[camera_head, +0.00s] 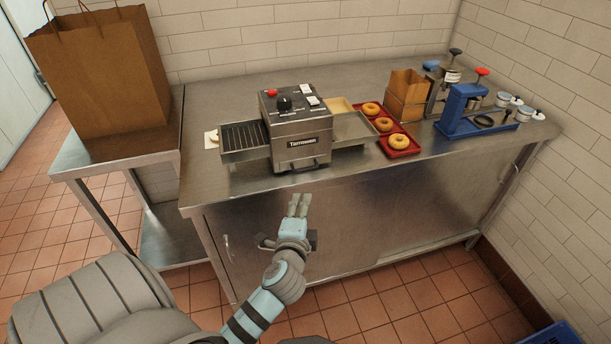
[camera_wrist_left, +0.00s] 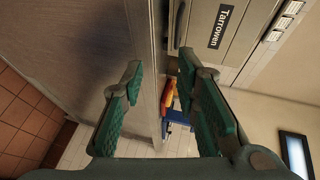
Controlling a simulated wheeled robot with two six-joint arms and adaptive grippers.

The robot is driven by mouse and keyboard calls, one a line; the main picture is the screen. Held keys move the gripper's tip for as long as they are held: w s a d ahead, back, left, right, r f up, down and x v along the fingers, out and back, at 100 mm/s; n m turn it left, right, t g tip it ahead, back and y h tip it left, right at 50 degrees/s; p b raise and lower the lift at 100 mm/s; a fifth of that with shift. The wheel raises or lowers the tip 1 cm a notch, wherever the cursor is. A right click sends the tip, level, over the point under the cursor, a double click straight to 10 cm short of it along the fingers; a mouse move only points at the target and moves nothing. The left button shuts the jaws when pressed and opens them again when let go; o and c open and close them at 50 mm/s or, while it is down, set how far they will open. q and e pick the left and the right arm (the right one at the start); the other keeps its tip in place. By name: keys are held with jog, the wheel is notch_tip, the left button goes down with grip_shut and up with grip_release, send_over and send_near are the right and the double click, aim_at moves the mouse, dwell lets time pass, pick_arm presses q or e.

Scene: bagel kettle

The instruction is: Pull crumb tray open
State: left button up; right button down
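The silver conveyor toaster labelled Tarrowen (camera_head: 309,143) stands near the front edge of the steel counter; its front also shows in the left wrist view (camera_wrist_left: 222,45). A dark handle, likely the crumb tray's (camera_head: 303,167), sits low on its front; a dark bar shows there in the left wrist view (camera_wrist_left: 179,24). No tray is visibly pulled out at the front. My left gripper (camera_head: 299,205) is in front of the counter's edge, below and apart from the handle. In the left wrist view its green-padded fingers (camera_wrist_left: 157,85) are spread and empty. My right gripper is out of view.
A wire rack (camera_head: 243,136) sticks out left of the toaster. A red tray (camera_head: 397,151) with bagels lies to its right, then a blue stand (camera_head: 458,112). A large paper bag (camera_head: 103,70) stands on the left table. The counter front has cabinet doors (camera_head: 380,215).

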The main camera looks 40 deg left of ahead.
aim_at(307, 182)
pick_arm(q)
jog(key=x, duration=0.4)
jog(key=r+b+x, duration=0.1)
jog(key=x, duration=0.3)
jog(key=a+r+x, duration=0.1)
jog(key=x, duration=0.4)
jog(key=shift+w+r+b, duration=0.15)
jog(key=shift+r+b, duration=0.1)
jog(key=shift+b, duration=0.15)
jog(key=shift+w+a+y, duration=0.2)
jog(key=shift+w+y, duration=0.1)
grip_shut()
